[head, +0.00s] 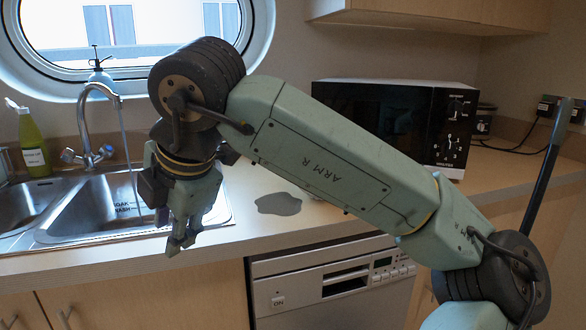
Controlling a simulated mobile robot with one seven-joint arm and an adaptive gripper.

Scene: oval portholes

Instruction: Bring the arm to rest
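My arm reaches in from the lower right, and its green forearm rises across the picture to a dark wrist joint at upper left. My gripper (180,246) hangs from that wrist with its fingers pointing down, in front of the sink's right side and near the counter's front edge. The fingertips look close together, but from this angle I cannot tell whether they are open or shut. I see nothing held in them.
The steel sink (92,210) has a tap (84,125) with a thin stream falling. A grey puddle-like patch (279,204) lies on the counter (250,228). A microwave (385,115) stands behind my forearm. A green bottle (33,145) is at left, a dishwasher (335,285) below.

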